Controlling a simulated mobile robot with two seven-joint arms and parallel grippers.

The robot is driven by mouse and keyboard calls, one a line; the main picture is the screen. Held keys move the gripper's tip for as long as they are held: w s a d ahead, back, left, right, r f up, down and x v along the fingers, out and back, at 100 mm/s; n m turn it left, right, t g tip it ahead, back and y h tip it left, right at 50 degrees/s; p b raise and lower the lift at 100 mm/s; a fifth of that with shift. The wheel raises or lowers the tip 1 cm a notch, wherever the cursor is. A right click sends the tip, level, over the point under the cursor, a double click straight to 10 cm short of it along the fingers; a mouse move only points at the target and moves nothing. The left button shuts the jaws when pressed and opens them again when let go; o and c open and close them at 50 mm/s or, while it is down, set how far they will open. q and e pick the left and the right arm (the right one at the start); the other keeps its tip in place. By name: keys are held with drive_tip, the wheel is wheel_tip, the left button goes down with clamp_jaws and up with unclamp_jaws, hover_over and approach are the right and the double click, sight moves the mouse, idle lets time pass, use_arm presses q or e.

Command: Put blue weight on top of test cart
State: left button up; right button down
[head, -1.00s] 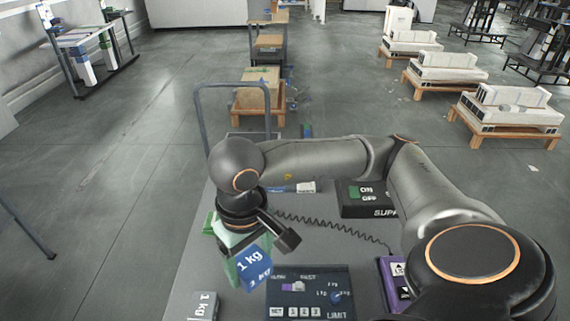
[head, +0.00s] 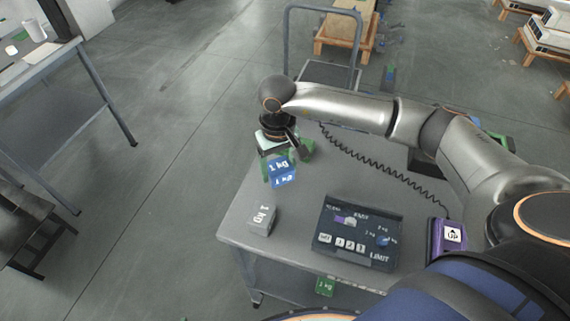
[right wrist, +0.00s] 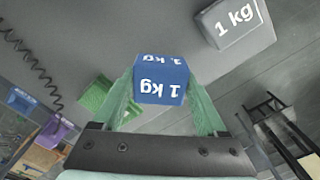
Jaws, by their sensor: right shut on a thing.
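The blue weight (head: 283,174), a small cube marked 1 kg, is held in my right gripper (head: 276,166) over the left part of a grey cart (head: 310,185). In the right wrist view the blue weight (right wrist: 160,82) sits between the two green fingers of my right gripper (right wrist: 163,100), which are shut on it. The grey cart top also shows in that view, behind the weight. I cannot tell the exact gap between weight and cart top. My left gripper is not in view.
On the cart stand a grey 1 kg weight (head: 262,218), a dark control panel (head: 357,235) and a purple device (head: 447,234). A green object (right wrist: 97,95) is close beside the gripper. A green weight (head: 325,286) is low on the cart. A table (head: 40,60) stands left.

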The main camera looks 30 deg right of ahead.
sight(278, 174)
drive_tip(key=shift+w+f, duration=0.35)
wheel_tip(278, 174, down, 3)
drive_tip(key=shift+r+p, duration=0.15)
drive_tip(key=shift+p, duration=0.35)
drive_tip(key=shift+f, duration=0.2)
drive_tip(key=shift+f, duration=0.1)
unclamp_jaws()
wheel_tip(278, 174, up, 12)
drive_tip(key=shift+r+b, duration=0.1)
drive_tip(key=shift+b, duration=0.75)
